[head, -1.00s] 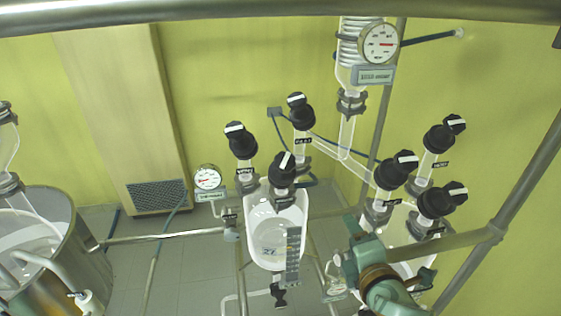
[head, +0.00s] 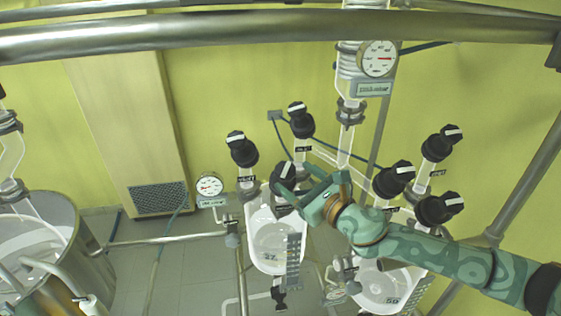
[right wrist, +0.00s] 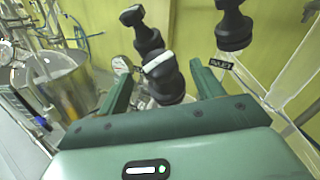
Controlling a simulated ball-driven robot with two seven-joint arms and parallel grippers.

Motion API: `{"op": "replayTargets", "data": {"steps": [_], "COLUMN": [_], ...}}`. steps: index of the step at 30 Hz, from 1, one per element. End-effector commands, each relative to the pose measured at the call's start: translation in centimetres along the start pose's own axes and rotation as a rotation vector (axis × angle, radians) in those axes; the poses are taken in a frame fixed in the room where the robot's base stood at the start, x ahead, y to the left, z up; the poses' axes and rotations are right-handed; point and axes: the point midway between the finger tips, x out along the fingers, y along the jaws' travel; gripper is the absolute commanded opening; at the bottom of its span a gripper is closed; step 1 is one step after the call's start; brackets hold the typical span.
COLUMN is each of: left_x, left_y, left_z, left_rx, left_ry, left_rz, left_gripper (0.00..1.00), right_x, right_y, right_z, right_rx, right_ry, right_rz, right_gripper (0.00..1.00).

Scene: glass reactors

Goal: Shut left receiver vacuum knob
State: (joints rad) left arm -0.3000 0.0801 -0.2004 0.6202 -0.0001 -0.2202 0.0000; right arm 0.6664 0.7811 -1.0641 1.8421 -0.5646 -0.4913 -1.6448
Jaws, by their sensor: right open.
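The left receiver (head: 272,243) is a clear glass vessel with three black knobs on top. Its front knob (head: 285,172), with a white bar, is partly hidden by my right gripper (head: 288,182). In the right wrist view this knob (right wrist: 166,82) sits between the open fingers of my right gripper (right wrist: 160,78), apparently untouched, its white bar slanted. The other two are the left knob (head: 242,150) and the back knob (head: 301,121). The labels are too small to tell which is the vacuum knob. My left gripper is not in view.
A gauge (head: 210,186) stands left of the receiver. Another receiver (head: 382,287) with several black knobs is at the right, behind my right arm. A tall condenser with a gauge (head: 377,58) rises behind. A steel rail (head: 250,35) crosses the top, and a metal vessel (head: 85,255) is at left.

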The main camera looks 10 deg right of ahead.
Motion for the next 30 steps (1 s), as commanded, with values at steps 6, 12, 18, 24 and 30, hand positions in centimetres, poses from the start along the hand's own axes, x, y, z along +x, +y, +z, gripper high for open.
{"op": "replayTargets", "data": {"steps": [6,12,18,24,30], "left_x": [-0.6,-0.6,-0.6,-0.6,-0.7], "left_y": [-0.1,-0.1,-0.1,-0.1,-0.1], "left_z": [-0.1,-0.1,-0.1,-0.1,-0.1], "left_rx": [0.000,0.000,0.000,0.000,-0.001], "left_ry": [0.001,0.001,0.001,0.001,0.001], "left_rz": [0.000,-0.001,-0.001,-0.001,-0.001], "left_gripper": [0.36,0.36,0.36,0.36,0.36], "right_x": [4.6,6.4,6.6,6.6,6.6], "right_y": [0.0,0.0,0.0,0.0,0.0], "right_z": [0.1,0.0,-0.1,-0.1,-0.1], "right_rx": [0.002,0.003,0.003,0.003,0.003], "right_ry": [0.000,0.000,0.001,0.001,0.001], "right_rz": [-0.001,-0.001,-0.001,-0.001,-0.002], "right_gripper": [0.67,0.67,0.67,0.39,0.22]}}
